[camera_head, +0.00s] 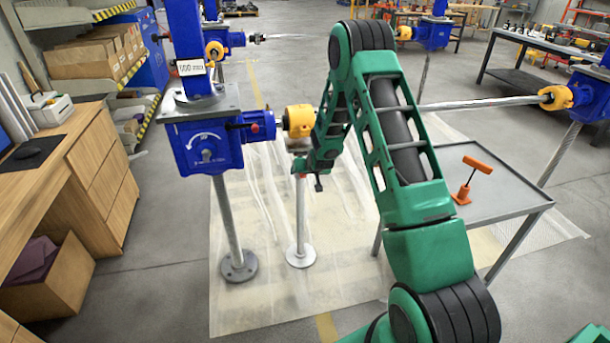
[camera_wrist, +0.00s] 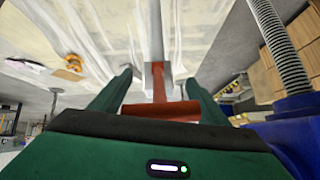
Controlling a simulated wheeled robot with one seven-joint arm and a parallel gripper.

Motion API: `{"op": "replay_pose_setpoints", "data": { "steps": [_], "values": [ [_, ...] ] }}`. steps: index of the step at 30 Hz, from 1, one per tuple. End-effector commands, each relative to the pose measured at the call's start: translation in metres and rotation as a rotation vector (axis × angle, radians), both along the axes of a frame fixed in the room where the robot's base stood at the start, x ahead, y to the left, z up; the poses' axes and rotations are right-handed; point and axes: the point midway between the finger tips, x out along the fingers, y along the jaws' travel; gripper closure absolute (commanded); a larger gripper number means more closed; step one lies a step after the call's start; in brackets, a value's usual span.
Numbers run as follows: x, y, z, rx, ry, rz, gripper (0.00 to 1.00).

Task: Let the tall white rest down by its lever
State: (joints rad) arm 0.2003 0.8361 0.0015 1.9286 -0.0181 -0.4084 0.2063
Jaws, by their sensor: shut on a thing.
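The tall white rest (camera_head: 300,215) is a thin upright post on a round white foot, standing on the pale floor sheet. Its top is partly hidden behind my arm in the head view. In the wrist view the rest (camera_wrist: 148,35) runs away from my gripper. A red lever (camera_wrist: 160,108) with a crossbar sticks out from it towards me.
A blue screw jack (camera_head: 205,145) on a grey post stands close left of the rest. A grey table (camera_head: 510,190) with an orange T-shaped stand (camera_head: 472,178) is to the right. A wooden desk (camera_head: 100,165) is at far left. The floor sheet (camera_head: 270,295) in front is clear.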

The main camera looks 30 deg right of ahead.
Motion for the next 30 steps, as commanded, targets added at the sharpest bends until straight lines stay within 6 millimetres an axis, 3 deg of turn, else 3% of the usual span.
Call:
{"op": "replay_pose_setpoints", "data": {
  "steps": [29,30],
  "values": [
    [0.0010,0.0005,0.0009,0.001,-0.004,0.002,0.72],
    [0.0009,0.0005,0.0008,0.001,-0.004,0.002,0.27]
  ]
}}
